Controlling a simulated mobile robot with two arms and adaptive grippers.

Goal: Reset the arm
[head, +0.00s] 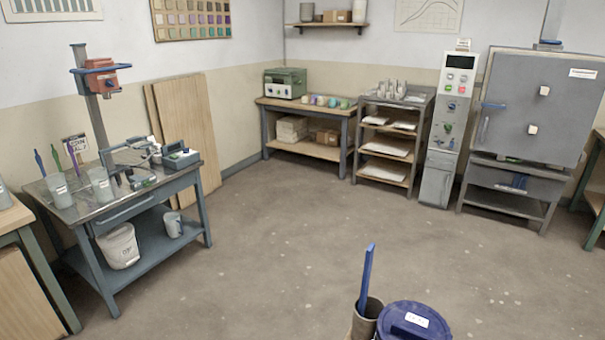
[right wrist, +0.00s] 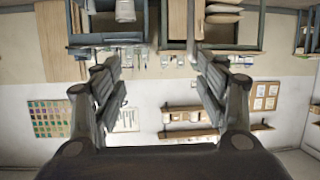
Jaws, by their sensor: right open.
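My right gripper (right wrist: 158,62) shows in the right wrist view with its two dark fingers spread wide apart. Nothing is between the fingers, and no object touches them. The room behind them appears upside down in that view, with furniture along the top and wall charts lower down. Neither of my grippers shows in the head view, and my left gripper is in no view.
A blue-lidded bucket (head: 413,322) and a grey cup (head: 368,318) holding a blue stick (head: 366,275) stand at the bottom. A metal workbench (head: 150,195) is at left, a rack (head: 382,180) at the back, a kiln (head: 540,105) at right. The middle floor (head: 290,240) is clear.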

